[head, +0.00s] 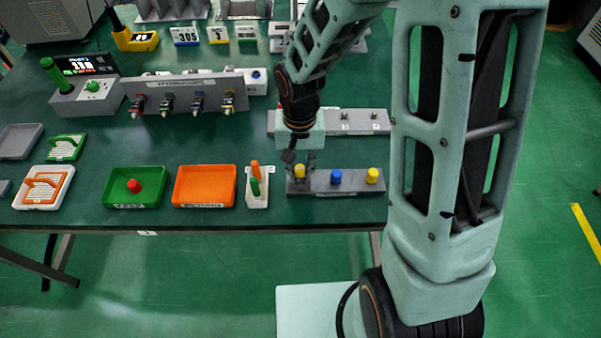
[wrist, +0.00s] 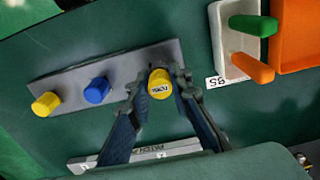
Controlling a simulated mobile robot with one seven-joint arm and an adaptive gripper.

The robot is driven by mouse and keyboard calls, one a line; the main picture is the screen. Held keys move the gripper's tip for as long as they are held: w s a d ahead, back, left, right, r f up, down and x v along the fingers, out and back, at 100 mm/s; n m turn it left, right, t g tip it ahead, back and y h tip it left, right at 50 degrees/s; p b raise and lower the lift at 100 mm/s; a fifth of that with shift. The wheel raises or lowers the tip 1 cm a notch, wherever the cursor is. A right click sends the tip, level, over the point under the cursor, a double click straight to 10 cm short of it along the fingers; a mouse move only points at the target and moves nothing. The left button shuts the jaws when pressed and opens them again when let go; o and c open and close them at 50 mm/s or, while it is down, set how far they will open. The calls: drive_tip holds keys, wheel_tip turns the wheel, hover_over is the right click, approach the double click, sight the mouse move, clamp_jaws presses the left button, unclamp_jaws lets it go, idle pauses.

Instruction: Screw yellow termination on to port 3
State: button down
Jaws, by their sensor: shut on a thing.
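My gripper (head: 304,160) is shut on a yellow termination (head: 300,172). In the wrist view, the fingers (wrist: 160,82) close around this yellow termination (wrist: 159,88), which stands at one end of the grey holder strip (wrist: 70,72). I cannot tell whether it is still seated. A blue termination (head: 336,177) stands in the middle of the strip, and a second yellow termination (head: 372,176) stands at the right end. A grey port block (head: 372,120) lies behind the strip, with small metal ports on top. My arm hides its left part, and I cannot clearly read which port is 3.
Left of the holder stand a white box (head: 257,190) with green and orange sticks, an orange tray (head: 204,203) and a green tray (head: 134,205) with a red piece in it. A grey panel (head: 188,88) with several coloured connectors is farther back. Bare table separates the holder from the port block.

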sight(300, 167)
drive_tip(key=shift+r, duration=0.15)
drive_tip(key=shift+r+p, duration=2.3)
drive_tip(key=shift+r, duration=0.6)
drive_tip(key=shift+w, duration=0.1)
